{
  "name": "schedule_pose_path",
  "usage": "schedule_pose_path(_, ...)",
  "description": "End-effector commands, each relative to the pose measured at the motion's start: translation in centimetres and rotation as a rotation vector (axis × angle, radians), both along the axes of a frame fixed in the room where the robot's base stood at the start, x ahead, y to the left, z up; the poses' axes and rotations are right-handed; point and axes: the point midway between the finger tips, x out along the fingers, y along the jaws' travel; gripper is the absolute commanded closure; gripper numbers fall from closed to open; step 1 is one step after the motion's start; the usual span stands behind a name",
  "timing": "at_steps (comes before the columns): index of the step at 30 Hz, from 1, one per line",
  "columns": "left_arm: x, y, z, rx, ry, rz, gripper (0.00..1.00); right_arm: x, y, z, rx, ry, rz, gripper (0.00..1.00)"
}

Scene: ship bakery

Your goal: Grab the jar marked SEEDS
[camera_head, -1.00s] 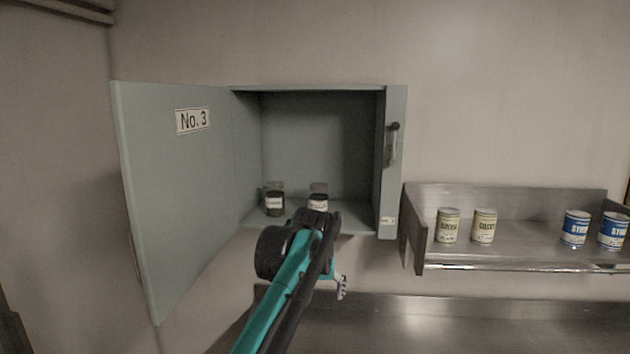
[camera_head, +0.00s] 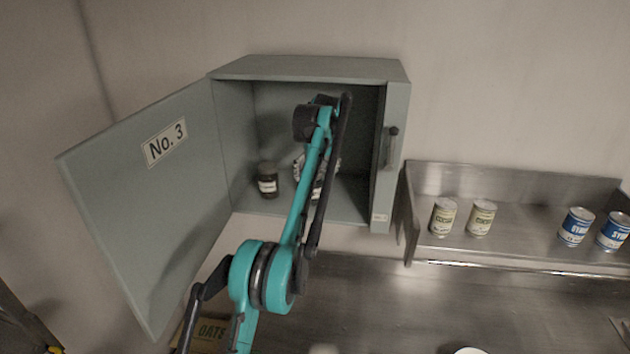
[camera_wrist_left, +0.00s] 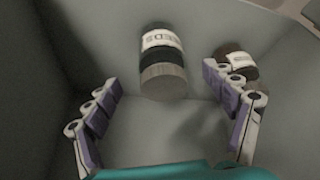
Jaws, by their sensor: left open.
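The jar marked SEEDS (camera_wrist_left: 163,62) has a dark body, a white label and a grey lid. In the left wrist view it appears upside down, between the fingers and beyond them. My left gripper (camera_wrist_left: 162,88) is open, with a finger to each side of the jar's line and nothing visibly gripped. In the head view this gripper (camera_head: 307,165) is inside the open cabinet (camera_head: 235,120), and my arm mostly hides the jar there. A second dark jar (camera_head: 267,181) stands to the left; it also shows at the right finger in the wrist view (camera_wrist_left: 238,66). My right gripper is not in view.
The cabinet door (camera_head: 140,205), marked No. 3, is swung open to the left. A metal shelf (camera_head: 510,190) at the right holds pale cans (camera_head: 443,217) and blue cans (camera_head: 576,228). An item marked OATS (camera_head: 210,332) is below the cabinet. The metal counter (camera_head: 400,300) is largely bare.

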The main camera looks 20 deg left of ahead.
Motion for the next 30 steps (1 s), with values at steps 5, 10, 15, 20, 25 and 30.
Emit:
schedule_pose_path(5,0.5,0.7,-2.1,0.001,-0.001,0.0,0.16,0.0,0.0,0.0,0.0,0.0,0.0,0.6)
schedule_pose_path(10,1.1,1.4,-4.4,0.0,-0.001,-0.001,0.16,0.1,0.0,0.4,0.0,0.0,0.0,0.6)
schedule_pose_path(15,1.4,1.7,-5.5,0.0,-0.001,-0.001,0.16,0.0,0.0,0.5,0.0,0.0,0.0,0.6)
schedule_pose_path(20,1.4,1.7,-5.6,0.0,-0.001,-0.001,0.16,0.0,0.0,0.5,0.0,0.0,0.0,0.6)
schedule_pose_path(25,1.4,1.6,-5.6,0.0,-0.001,-0.001,0.53,0.0,0.0,0.5,0.0,0.0,0.0,0.6)
schedule_pose_path(30,1.4,1.6,-5.5,0.0,-0.001,-0.001,0.88,0.0,0.0,0.5,0.0,0.0,0.0,0.6)
